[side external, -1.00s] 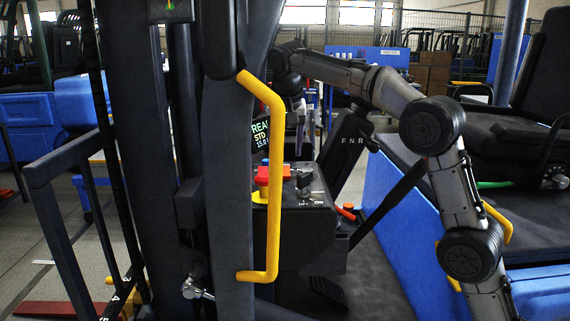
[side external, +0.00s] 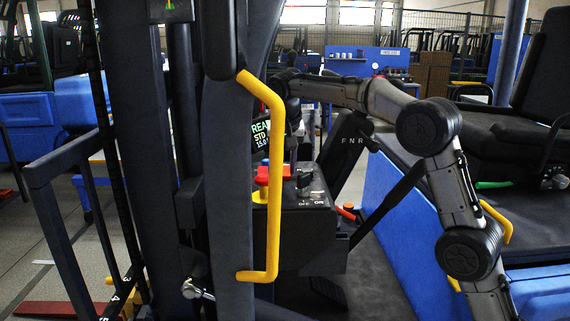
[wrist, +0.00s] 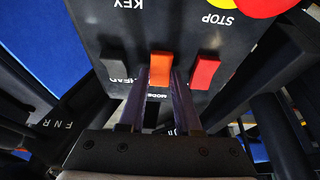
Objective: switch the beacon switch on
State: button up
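In the wrist view a dark console panel (wrist: 135,25) carries an orange rocker switch (wrist: 161,68), with a red rocker (wrist: 205,72) to its right and a dark rocker (wrist: 117,63) to its left. Labels appear upside down and part hidden, so I cannot read which one is the beacon switch. My gripper (wrist: 161,82) has its two fingers apart, with a narrow gap lined up with the orange rocker. Contact cannot be told. In the side view the fingertips are hidden behind the yellow handrail and post.
A yellow handrail (side external: 275,190) and dark post (side external: 228,180) stand in front of the console (side external: 310,225) in the side view. A red stop button (side external: 268,173), a black knob (side external: 303,178) and a lit display (side external: 260,134) are close by. The seat (side external: 520,120) is at right.

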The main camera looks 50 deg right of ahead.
grip_shut()
jog(key=shift+w+d+g+y, duration=0.15)
jog(key=shift+w+g+y, duration=0.05)
jog(key=shift+g+y, duration=0.2)
jog(key=shift+w+d+g+y, duration=0.15)
jog(key=shift+g+y, duration=0.45)
jog(key=shift+r, duration=0.1)
jog(key=o, duration=0.7)
grip_release()
jog(key=shift+o, duration=0.2)
